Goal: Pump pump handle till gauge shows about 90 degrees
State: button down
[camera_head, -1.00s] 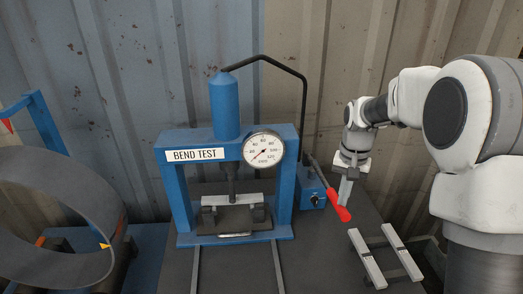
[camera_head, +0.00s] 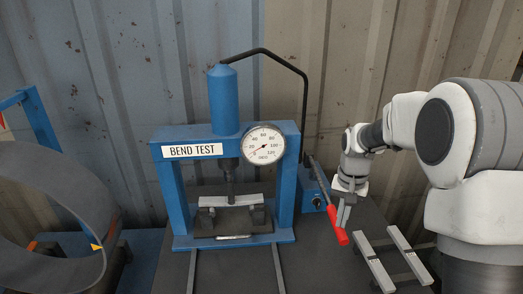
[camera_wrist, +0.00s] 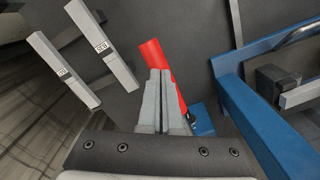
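The pump handle is a dark lever with a red grip (camera_head: 335,223) that slants down to the right from the blue pump box (camera_head: 312,198). My gripper (camera_head: 343,222) is at the red grip, its fingertips overlapping it in the head view. In the wrist view, my gripper's fingers (camera_wrist: 164,75) look closed together, with the red grip (camera_wrist: 151,53) showing past the tips and along the right side. Whether they touch it is hard to tell.
The blue press labelled BEND TEST (camera_head: 167,190) stands left of the pump, with a light metal piece (camera_head: 230,201) under its ram. A rack with two pale bars (camera_head: 390,256) lies at the right. A large grey ring (camera_head: 45,235) stands at far left.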

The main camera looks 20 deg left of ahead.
jog(key=shift+f, duration=0.25)
notch_tip(320, 180, up, 18)
jog(key=w+a+p, duration=0.1)
jog(key=w+p, duration=0.1)
jog(key=p, duration=1.2)
jog(key=shift+w+r+p, duration=0.15)
jog(key=shift+w+p, duration=0.05)
jog(key=shift+p, duration=0.15)
notch_tip(320, 180, down, 10)
jog(key=s+d+b, duration=0.1)
jog(key=s+b, duration=0.1)
jog(key=b, duration=0.5)
jog(key=shift+s+r, duration=0.15)
